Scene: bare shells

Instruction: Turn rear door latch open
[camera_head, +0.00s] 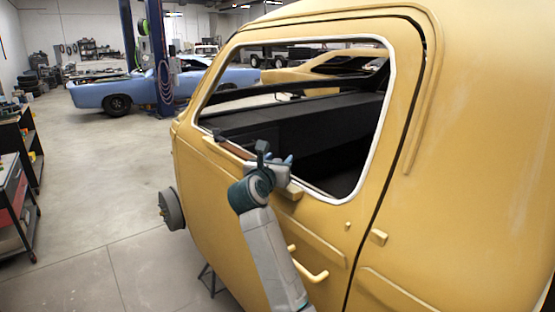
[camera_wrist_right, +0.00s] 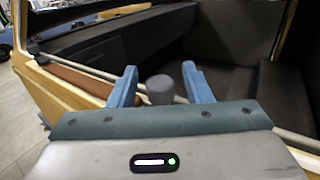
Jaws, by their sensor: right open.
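A yellow vehicle shell fills the right of the head view, with its door (camera_head: 225,180) and a white-edged, glassless window opening. A yellow pull handle (camera_head: 312,273) is low on the door's outer side. I cannot tell for sure which part is the latch. My right gripper (camera_head: 282,160) is at the lower window edge, above the handle and apart from it. In the wrist view its blue fingers (camera_wrist_right: 160,72) are spread, with a grey round knob (camera_wrist_right: 160,90) showing between them. I cannot tell whether they touch it. My left gripper is out of view.
A brown trim strip (camera_head: 232,149) runs along the inner window sill. The dark cabin interior (camera_head: 300,125) lies beyond. A blue car (camera_head: 130,90) and lift post stand behind at left. A tool cart (camera_head: 12,200) is at the left edge, with clear floor between.

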